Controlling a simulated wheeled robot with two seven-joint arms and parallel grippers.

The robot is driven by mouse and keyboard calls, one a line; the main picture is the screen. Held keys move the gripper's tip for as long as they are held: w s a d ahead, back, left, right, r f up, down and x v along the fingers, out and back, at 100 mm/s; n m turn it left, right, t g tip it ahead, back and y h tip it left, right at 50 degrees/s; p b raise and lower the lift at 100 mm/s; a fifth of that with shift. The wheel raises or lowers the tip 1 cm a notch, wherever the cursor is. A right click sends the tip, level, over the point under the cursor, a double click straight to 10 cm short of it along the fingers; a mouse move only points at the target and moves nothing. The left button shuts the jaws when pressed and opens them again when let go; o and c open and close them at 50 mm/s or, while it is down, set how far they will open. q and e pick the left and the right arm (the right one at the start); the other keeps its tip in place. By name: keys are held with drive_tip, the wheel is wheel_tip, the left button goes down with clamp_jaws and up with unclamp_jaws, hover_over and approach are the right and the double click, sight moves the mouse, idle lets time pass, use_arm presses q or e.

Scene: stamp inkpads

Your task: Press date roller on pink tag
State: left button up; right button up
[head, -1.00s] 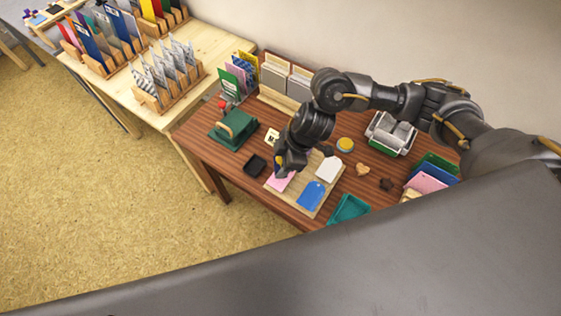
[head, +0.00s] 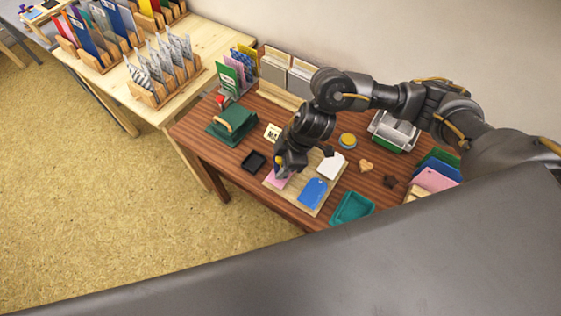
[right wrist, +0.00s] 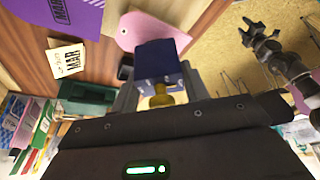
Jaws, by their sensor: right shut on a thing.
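The pink tag (head: 274,180) lies on a light board on the brown table, partly hidden under my right gripper. My right gripper (head: 281,168) points down over it. In the right wrist view the gripper is shut on the date roller (right wrist: 157,62), a dark blue block with a brass part. The pink tag (right wrist: 140,27) shows just beyond the block. I cannot tell whether they touch. My left gripper (right wrist: 262,40) shows at the upper right of the wrist view, away from the table; its opening is unclear. It is not in the head view.
The board also bears a blue tag (head: 313,193) and a white tag (head: 331,166). Around it are a black pad (head: 253,162), a card with lettering (head: 272,132), a teal tray (head: 352,208), a yellow-topped tin (head: 347,140) and a green stamp press (head: 231,126).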

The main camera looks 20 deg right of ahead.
drive_tip(key=shift+f, duration=0.5)
idle(0.5)
drive_tip(key=shift+s+f, duration=0.15)
idle(1.9)
wheel_tip(320, 180, up, 7)
drive_tip(key=p, duration=0.9)
idle(0.7)
